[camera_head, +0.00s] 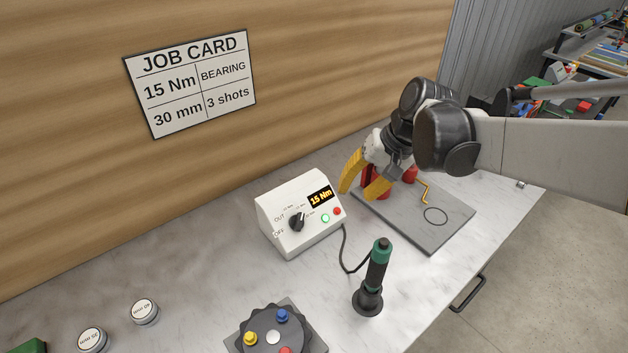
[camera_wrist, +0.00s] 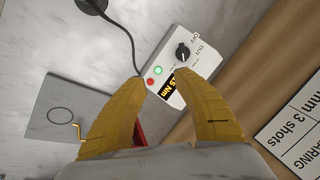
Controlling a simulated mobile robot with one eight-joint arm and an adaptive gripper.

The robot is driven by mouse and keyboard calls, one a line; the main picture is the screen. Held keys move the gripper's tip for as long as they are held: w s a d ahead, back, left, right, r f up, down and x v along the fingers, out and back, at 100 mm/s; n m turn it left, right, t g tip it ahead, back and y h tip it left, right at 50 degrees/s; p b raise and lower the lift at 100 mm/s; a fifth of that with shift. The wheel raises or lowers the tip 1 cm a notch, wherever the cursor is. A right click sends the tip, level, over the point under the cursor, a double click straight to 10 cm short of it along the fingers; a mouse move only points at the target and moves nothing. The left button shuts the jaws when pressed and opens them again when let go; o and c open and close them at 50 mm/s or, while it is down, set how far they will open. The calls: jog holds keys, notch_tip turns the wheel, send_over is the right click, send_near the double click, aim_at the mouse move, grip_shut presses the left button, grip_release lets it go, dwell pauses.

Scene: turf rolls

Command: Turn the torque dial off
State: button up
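The torque dial (camera_head: 297,222) is a black knob on the sloped face of a white control box (camera_head: 287,242). Labels OUT and OFF are at its left. The box's display (camera_head: 320,196) reads 15 Nm in orange, and a green light (camera_head: 325,218) glows beside a red button (camera_head: 337,211). In the wrist view the dial (camera_wrist: 183,52) is just beyond the fingertips. My gripper (camera_head: 358,190) has two yellow fingers spread apart with nothing between them. It hangs to the right of the box, above the grey plate, apart from the dial.
A green-handled driver (camera_head: 376,270) stands in front of the box, with a black cable. A grey plate (camera_head: 425,225) with red parts (camera_head: 410,174) is under my gripper. A dark turntable (camera_head: 273,335) and round labelled tins (camera_head: 145,311) are at the front left. A wooden wall stands behind.

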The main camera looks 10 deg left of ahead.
aim_at(301, 219)
jog(key=a+f, duration=0.4)
jog(key=f, duration=0.1)
jog(key=w+a+f+g+b, duration=0.1)
jog(key=a+f, duration=0.4)
jog(key=f, duration=0.1)
jog(key=w+a+f+n+g+y+b, duration=0.1)
jog(key=a+f, duration=0.4)
jog(key=shift+w+f, duration=0.25)
jog(key=shift+f, duration=0.15)
grip_shut()
